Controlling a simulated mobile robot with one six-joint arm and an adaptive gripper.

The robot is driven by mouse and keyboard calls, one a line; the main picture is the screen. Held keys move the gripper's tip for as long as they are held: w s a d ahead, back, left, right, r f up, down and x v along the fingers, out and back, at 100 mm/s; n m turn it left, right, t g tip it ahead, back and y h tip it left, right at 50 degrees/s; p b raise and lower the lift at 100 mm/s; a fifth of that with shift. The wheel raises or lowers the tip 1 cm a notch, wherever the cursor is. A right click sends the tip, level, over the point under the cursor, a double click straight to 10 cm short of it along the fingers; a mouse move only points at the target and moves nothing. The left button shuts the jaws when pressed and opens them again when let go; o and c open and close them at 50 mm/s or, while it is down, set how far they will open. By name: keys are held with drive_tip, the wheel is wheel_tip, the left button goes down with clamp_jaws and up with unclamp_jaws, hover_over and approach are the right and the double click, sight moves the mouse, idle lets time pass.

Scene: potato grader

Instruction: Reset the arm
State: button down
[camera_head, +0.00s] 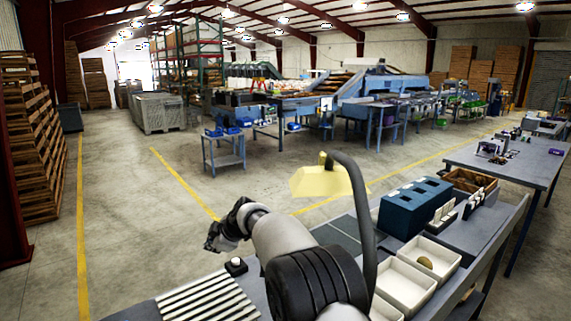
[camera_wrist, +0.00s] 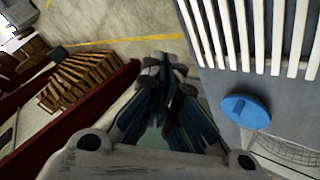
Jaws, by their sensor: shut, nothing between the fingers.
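My arm reaches up from the bottom middle of the head view and bends to the left over the workbench (camera_head: 120,316). My gripper (camera_head: 211,243) is a small dark shape at its end, near the bench's far left edge. In the wrist view my gripper (camera_wrist: 166,70) shows its dark fingers close together, with nothing seen held between them. The fingers hang over the floor beside the bench, apart from anything. Part of the bench behind my arm is hidden.
A white slatted rack (camera_head: 207,300) lies on the bench, also in the wrist view (camera_wrist: 250,35), with a blue disc (camera_wrist: 243,110) beside it. Open floor (camera_head: 140,220) lies left.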

drive_tip(key=d+r+m, duration=0.2)
drive_tip(key=d+r, duration=0.3)
drive_tip(key=s+d+r+m+h, duration=0.1)
drive_tip(key=s+d+r+m, duration=0.2)
drive_tip(key=s+d+r, duration=0.45)
drive_tip(key=s+d+r+m+h, duration=0.2)
drive_tip(key=s+d+r+m, duration=0.2)
drive_tip(key=s+d, duration=0.5)
drive_tip(key=s+d+f+m+h, duration=0.1)
drive_tip(key=s+d+m, duration=0.1)
drive_tip(key=s+d, duration=0.35)
drive_tip(key=s+d+m+h, duration=0.1)
drive_tip(key=s+d+m, duration=0.1)
drive_tip(key=s, duration=0.6)
drive_tip(key=s+d+f+m, duration=0.1)
drive_tip(key=s+d+m, duration=0.15)
drive_tip(key=s, duration=0.45)
drive_tip(key=s+d+f+m+h, duration=0.25)
drive_tip(key=s+d+f, duration=0.2)
drive_tip(key=s, duration=0.35)
wheel_tip(320, 180, down, 12)
drive_tip(key=s+g+b, duration=0.1)
drive_tip(key=s+b, duration=0.1)
drive_tip(key=b, duration=0.8)
drive_tip(key=shift+a+y, duration=0.15)
drive_tip(key=shift+y, duration=0.3)
